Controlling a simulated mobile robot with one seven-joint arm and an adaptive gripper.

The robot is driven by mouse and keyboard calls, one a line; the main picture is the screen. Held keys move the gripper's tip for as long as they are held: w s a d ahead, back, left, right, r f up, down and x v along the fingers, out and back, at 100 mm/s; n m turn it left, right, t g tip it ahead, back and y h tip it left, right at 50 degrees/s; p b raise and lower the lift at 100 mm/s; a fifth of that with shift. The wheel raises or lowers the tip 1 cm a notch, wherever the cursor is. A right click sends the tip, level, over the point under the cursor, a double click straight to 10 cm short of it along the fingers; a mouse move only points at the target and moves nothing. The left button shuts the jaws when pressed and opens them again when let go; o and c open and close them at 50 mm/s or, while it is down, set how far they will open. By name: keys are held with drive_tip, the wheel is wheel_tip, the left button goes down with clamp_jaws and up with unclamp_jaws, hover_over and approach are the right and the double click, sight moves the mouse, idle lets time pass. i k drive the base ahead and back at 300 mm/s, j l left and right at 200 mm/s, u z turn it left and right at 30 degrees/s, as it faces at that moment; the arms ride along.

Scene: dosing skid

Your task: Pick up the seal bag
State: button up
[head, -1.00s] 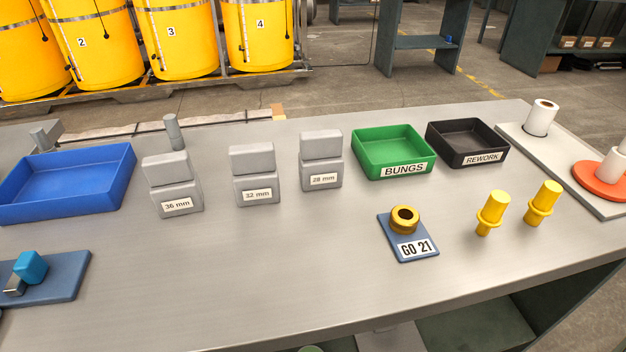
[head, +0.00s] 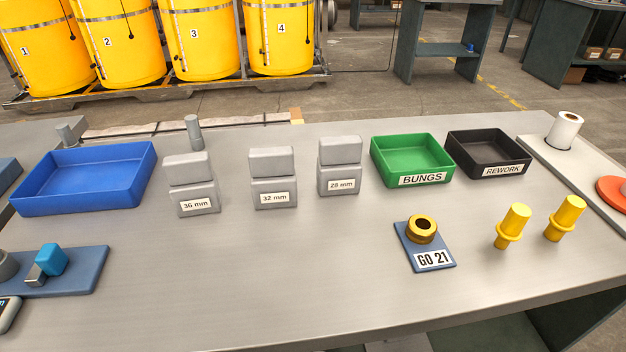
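I cannot make out a seal bag anywhere in the head view. My gripper is not in view. On the grey workbench (head: 300,255) stand three grey two-part blocks, labelled 36 mm (head: 192,190), 32 mm (head: 273,182) and 28 mm (head: 340,168). A blue plate labelled GO 21 (head: 430,256) carries a brass ring (head: 422,229).
An empty-looking blue tray (head: 85,185) stands left. The green BUNGS tray (head: 412,162) and black REWORK tray (head: 488,155) stand back right. A blue mat (head: 85,272) with a blue-topped piece lies front left. A white roll (head: 564,130) stands far right. The bench's front middle is clear.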

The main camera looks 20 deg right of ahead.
sight(194, 188)
drive_tip(key=k+l+z, duration=0.1)
drive_tip(key=k+z, duration=0.15)
drive_tip(key=k, duration=0.4)
drive_tip(key=j+z, duration=0.1)
drive_tip(key=z, duration=0.35)
drive_tip(key=j+z, duration=0.1)
drive_tip(key=z, duration=0.75)
drive_tip(key=k+j, duration=0.15)
drive_tip(key=j, duration=0.2)
drive_tip(key=k+j, duration=0.15)
drive_tip(key=j, duration=0.2)
